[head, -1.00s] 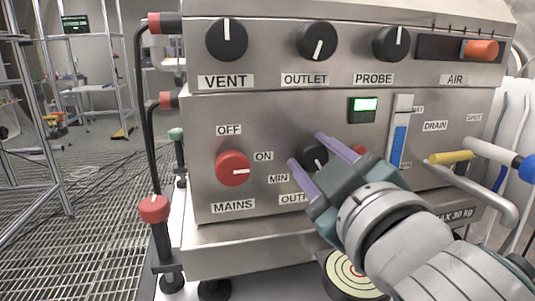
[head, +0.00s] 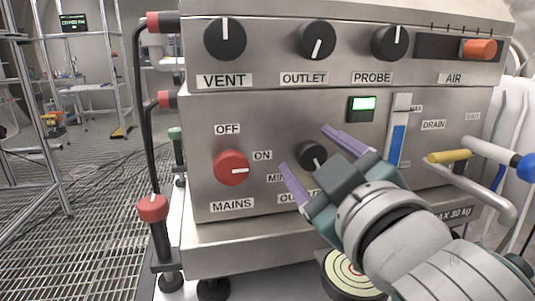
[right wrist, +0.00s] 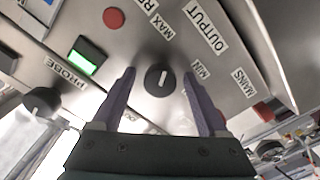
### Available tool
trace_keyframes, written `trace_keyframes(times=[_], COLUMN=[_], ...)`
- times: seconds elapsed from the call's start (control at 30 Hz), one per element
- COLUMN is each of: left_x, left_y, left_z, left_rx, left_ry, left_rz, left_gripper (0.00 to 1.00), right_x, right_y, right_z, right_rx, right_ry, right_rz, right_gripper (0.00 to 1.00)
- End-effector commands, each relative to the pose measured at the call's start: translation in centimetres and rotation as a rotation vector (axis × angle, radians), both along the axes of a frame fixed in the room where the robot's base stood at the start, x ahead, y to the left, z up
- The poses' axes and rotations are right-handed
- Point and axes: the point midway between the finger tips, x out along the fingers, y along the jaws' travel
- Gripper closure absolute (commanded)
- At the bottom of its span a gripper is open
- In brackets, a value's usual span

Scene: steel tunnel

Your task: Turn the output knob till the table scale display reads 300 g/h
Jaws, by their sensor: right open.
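The output knob (head: 312,155) is black with a white pointer line, on the steel front panel above a partly hidden label. In the head view its pointer aims down and slightly right. My right gripper (head: 304,148) is open, with one purple finger on each side of the knob. In the right wrist view the knob (right wrist: 158,78) sits between the spread fingertips (right wrist: 158,73), with gaps on both sides. A dark screen (head: 75,22) with green text hangs far back; its text is too small to read. My left gripper is not in view.
A red MAINS knob (head: 231,168) lies left of the output knob. VENT (head: 225,39), OUTLET (head: 317,40) and PROBE (head: 389,42) knobs line the upper panel. A small lit green display (head: 363,103) is above right. A yellow-handled DRAIN lever (head: 449,157) sticks out at right.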

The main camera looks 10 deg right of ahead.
Motion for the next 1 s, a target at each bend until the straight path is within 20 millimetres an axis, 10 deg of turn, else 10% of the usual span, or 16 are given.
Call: trace_keyframes(times=[1.0], left_x=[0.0], left_y=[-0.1], left_z=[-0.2], left_rx=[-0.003], left_ry=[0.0], left_rz=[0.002], left_gripper=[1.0], right_x=[-9.9], right_y=[-0.3], right_z=[0.0], right_rx=[0.0], right_ry=[0.0], right_rz=[0.0], right_gripper=[0.23])
